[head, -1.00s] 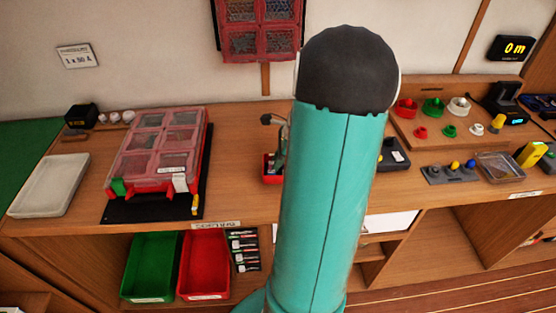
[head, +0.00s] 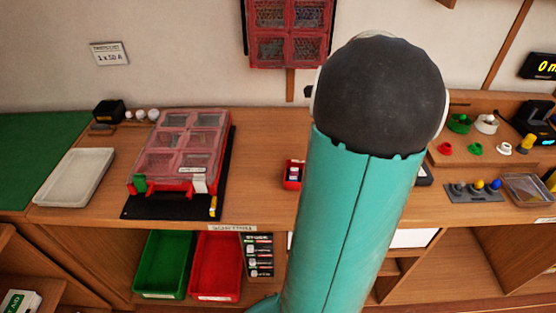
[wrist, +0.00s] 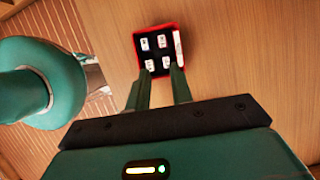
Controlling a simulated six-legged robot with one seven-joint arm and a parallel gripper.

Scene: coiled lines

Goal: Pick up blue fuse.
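A small red box (wrist: 136,50) on the wooden bench holds several white-labelled pieces (wrist: 161,41) in a dark insert, likely fuses. I cannot tell which is blue. The box also shows in the head view (head: 288,185), just left of my teal arm, with a bluish-white piece (head: 293,172) in it. My gripper (wrist: 160,73) is open and empty in the wrist view. Its two fingers are apart and point at the near side of the box. I cannot tell the height of the fingertips above it. In the head view the gripper is hidden behind my arm.
A red clear-lidded case (head: 180,150) on a black mat and a grey tray (head: 73,178) stand to the left. Green (head: 162,265) and red (head: 215,265) bins sit below. Knobs and a small plate (head: 473,190) are at the right. The bench between case and box is clear.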

